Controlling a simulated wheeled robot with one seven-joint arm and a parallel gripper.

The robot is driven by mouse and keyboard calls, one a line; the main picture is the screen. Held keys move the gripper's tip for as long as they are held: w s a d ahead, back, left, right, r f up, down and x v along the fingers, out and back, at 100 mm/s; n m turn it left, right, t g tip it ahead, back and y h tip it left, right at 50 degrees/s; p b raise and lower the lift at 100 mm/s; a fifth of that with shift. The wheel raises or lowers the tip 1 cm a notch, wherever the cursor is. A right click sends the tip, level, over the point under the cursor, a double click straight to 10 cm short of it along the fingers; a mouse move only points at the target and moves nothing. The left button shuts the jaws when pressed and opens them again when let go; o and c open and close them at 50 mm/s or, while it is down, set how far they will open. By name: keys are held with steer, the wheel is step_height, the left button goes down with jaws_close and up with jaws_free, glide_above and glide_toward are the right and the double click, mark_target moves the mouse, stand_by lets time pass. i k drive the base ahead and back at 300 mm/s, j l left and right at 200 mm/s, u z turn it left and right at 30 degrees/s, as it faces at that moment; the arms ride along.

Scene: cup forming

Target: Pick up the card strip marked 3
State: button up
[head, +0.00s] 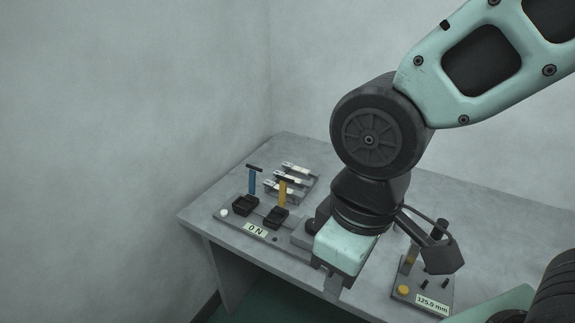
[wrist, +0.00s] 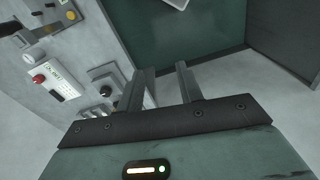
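Several pale card strips (head: 291,178) lie side by side on a grey rack towards the back left of the table in the head view. Their markings are too small to read, so I cannot tell which one is marked 3. My gripper (head: 333,288) is near the table's front edge, to the right of and nearer than the strips.
A "0 N" display (head: 255,231) faces the front. A "125.0 mm" gauge (head: 432,304) stands right of my gripper. Walls close the back and left.

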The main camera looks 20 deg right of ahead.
mark_target(307, 184)
steer(key=i+j, duration=0.2)
steer(key=j, duration=0.2)
steer(key=i+j+u, duration=0.1)
steer(key=j, duration=0.3)
steer(key=i+j, duration=0.5)
steer(key=j, duration=0.3)
steer(key=u, duration=0.05)
